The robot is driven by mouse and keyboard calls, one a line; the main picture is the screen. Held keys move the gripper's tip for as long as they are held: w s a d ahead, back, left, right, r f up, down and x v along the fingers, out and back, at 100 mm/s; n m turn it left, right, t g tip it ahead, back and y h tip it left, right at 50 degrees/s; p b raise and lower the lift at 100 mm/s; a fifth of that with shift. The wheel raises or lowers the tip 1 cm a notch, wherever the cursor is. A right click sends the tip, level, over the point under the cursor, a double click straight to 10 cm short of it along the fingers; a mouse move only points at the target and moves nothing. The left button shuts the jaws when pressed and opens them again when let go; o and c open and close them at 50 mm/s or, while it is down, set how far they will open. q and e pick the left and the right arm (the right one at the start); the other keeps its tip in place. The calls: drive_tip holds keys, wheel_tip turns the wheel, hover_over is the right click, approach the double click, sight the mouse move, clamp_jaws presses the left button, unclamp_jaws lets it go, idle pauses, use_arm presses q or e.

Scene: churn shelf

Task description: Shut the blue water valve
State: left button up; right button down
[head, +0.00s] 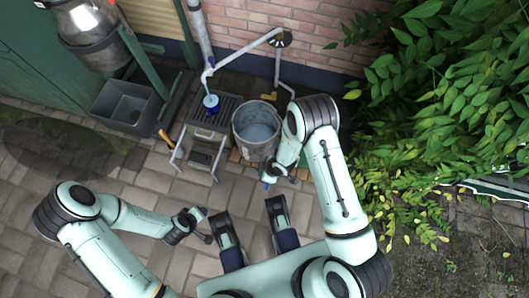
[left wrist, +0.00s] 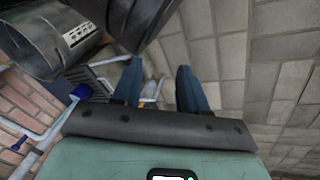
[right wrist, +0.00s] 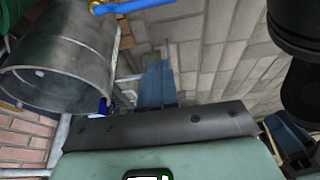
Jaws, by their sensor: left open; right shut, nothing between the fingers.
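A bright blue lever with a brass end (right wrist: 145,5) shows at the top edge of the right wrist view, partly cut off. My right gripper (right wrist: 158,80) is shut and empty below it, not touching it. In the head view my right gripper (head: 274,179) is low in front of the bucket, with a small blue patch at its tip. A round blue piece (head: 211,101) sits at the lower end of the white pipe over the grate. My left gripper (head: 205,225) is open and empty over the paving; its fingers (left wrist: 158,85) stand apart. I cannot tell the lever's setting.
A metal bucket (head: 242,142) stands beside a grated stand (head: 208,130). White pipe (head: 245,48) runs along the brick wall (head: 250,20). A grey basin (head: 125,107) is at left. Leafy plants (head: 440,110) crowd the right. Paving (head: 145,190) in front is clear.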

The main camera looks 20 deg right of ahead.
drive_tip(key=b+x, duration=0.4)
drive_tip(key=x, duration=0.6)
use_arm(q)
drive_tip(key=s+a+f+g, duration=0.1)
drive_tip(key=s+f+g, duration=0.2)
drive_tip(key=s+f, duration=0.4)
drive_tip(key=shift+s, duration=0.55)
use_arm(e)
drive_tip(key=s+d, duration=0.2)
drive_tip(key=d, duration=0.1)
drive_tip(key=shift+s+d+f, duration=0.15)
drive_tip(key=shift+d, duration=0.1)
use_arm(q)
drive_tip(key=shift+a+r+n, duration=0.1)
drive_tip(key=shift+r+n, duration=0.05)
drive_tip(key=shift+n, duration=0.15)
use_arm(e)
drive_tip(key=shift+d, duration=0.1)
